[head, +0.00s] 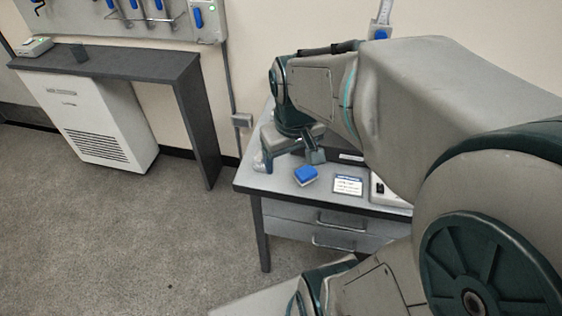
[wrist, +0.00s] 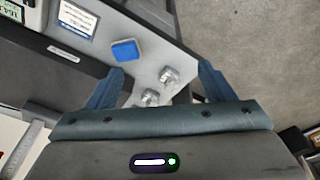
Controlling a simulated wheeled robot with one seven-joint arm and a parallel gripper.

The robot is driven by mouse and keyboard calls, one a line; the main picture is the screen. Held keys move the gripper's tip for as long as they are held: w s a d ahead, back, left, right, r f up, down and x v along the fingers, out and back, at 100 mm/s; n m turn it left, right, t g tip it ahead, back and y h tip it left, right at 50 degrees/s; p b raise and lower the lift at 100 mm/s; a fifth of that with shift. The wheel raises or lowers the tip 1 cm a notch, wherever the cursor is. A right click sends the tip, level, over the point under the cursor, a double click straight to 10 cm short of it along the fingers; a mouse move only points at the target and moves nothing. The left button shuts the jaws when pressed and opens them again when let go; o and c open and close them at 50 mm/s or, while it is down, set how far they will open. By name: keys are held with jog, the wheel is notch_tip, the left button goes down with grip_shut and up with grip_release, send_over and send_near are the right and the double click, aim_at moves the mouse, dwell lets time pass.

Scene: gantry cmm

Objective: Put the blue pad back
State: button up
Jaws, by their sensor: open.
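The blue pad (head: 306,174) lies flat on the grey desk top (head: 328,200) near its front edge, with a paler layer under its blue top. It also shows in the wrist view (wrist: 126,50), beyond my fingers and nearer the left one. My gripper (head: 291,160) is over the left end of the desk, pointing down, just behind and left of the pad. In the wrist view my gripper (wrist: 160,68) has its fingers wide apart with nothing held between them. No place marked for the pad is clearly visible.
Two shiny knob-like pieces (wrist: 169,75) stand on the desk below my gripper. A white printed card (head: 348,185) lies right of the pad. A dark block (wrist: 55,75) with a label is beside my left finger. A second dark table (head: 110,62) stands left, with open floor between.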

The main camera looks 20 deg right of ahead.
jog(key=s+a+t, duration=0.1)
jog(key=s+a, duration=0.2)
jog(key=s, duration=0.2)
jog(key=shift+a+r+m, duration=0.2)
jog(key=shift+r+m, duration=0.2)
jog(key=shift+w, duration=0.1)
